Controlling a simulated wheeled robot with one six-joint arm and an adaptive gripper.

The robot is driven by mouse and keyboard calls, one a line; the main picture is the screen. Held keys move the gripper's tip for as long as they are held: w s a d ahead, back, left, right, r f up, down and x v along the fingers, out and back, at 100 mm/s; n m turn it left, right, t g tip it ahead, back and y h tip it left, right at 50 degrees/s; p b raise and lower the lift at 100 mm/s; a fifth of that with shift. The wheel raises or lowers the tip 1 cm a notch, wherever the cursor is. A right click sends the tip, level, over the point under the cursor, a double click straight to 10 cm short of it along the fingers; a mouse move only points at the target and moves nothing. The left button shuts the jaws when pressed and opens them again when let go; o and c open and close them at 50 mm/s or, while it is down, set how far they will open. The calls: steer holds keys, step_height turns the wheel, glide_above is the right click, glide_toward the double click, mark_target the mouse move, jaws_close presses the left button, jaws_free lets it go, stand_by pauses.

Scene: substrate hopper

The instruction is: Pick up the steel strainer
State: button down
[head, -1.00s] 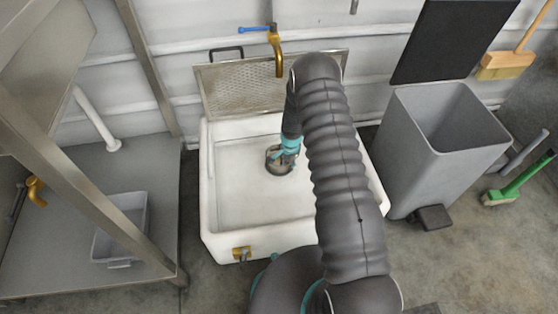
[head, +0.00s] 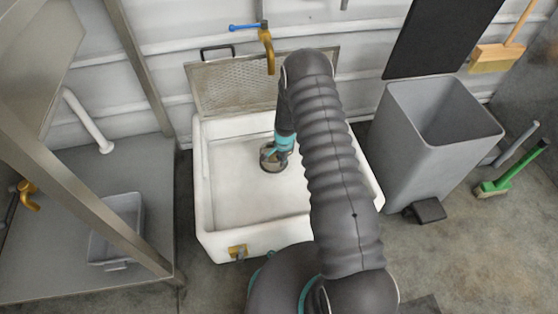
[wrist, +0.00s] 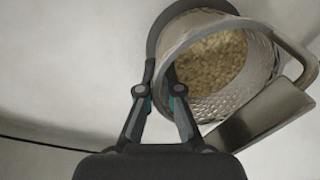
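The steel strainer (wrist: 218,72) is a round perforated basket with tan grains inside, in the upper part of the wrist view. In the head view the strainer (head: 272,160) is small and dark inside the white basin (head: 205,195). My gripper (wrist: 160,76) is at the strainer's near left rim, one finger outside the wall and the other at its inner side. The fingers are close together, but firm contact with the wall does not show. In the head view my gripper (head: 278,147) is over the strainer, partly hiding it.
A perforated metal panel (head: 225,85) and a brass tap (head: 267,45) are behind the basin. A grey bin (head: 410,150) stands to the right. A steel table with a grey tub (head: 120,225) is to the left. The basin floor around the strainer is clear.

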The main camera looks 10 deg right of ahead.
step_height(320, 180, up, 4)
steer(key=shift+w+f, duration=0.1)
steer(key=shift+f, duration=0.05)
steer(key=s+d+r, duration=0.7)
steer(key=d, duration=0.2)
steer(key=shift+d+p, duration=0.25)
steer(key=shift+p, duration=0.15)
steer(key=shift+r, duration=0.1)
